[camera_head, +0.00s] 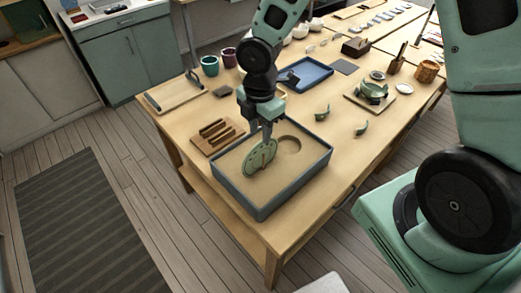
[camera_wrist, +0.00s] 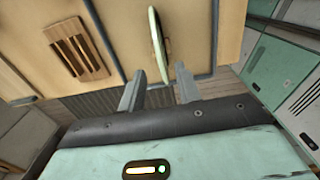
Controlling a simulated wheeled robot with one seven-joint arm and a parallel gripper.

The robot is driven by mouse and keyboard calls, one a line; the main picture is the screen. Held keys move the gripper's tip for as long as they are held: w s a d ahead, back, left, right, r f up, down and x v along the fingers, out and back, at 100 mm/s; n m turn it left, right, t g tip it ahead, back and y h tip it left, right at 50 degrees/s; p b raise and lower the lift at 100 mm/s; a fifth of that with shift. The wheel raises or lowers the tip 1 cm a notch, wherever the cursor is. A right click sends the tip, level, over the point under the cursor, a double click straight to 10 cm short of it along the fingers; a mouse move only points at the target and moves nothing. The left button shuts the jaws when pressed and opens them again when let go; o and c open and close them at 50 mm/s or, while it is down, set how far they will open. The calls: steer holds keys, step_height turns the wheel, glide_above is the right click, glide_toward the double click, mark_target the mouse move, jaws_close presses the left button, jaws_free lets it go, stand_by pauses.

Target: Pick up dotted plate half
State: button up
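The dotted plate half (camera_head: 257,160) is pale green with small dark marks. It stands on edge in the sand of a grey-rimmed tray (camera_head: 262,212). In the wrist view, the plate half (camera_wrist: 156,40) shows nearly edge-on, its near end reaching between my fingertips. My gripper (camera_head: 267,138) is above the tray at the plate's upper edge. In the wrist view, my gripper (camera_wrist: 160,72) has its fingers apart, with a visible gap on each side of the plate. The plate's lower edge, where it meets the sand, is hard to make out.
A round hollow (camera_head: 289,145) is in the sand right of the plate. A slotted wooden rack (camera_head: 216,137) is left of the tray. Green shards (camera_head: 322,112) lie to the right, near a board with green pieces (camera_head: 372,92). A blue tray (camera_head: 308,73) is behind.

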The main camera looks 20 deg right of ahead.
mark_target(261, 141)
steer(key=shift+s+f, duration=0.1)
steer(key=shift+f, duration=2.55)
jaws_close()
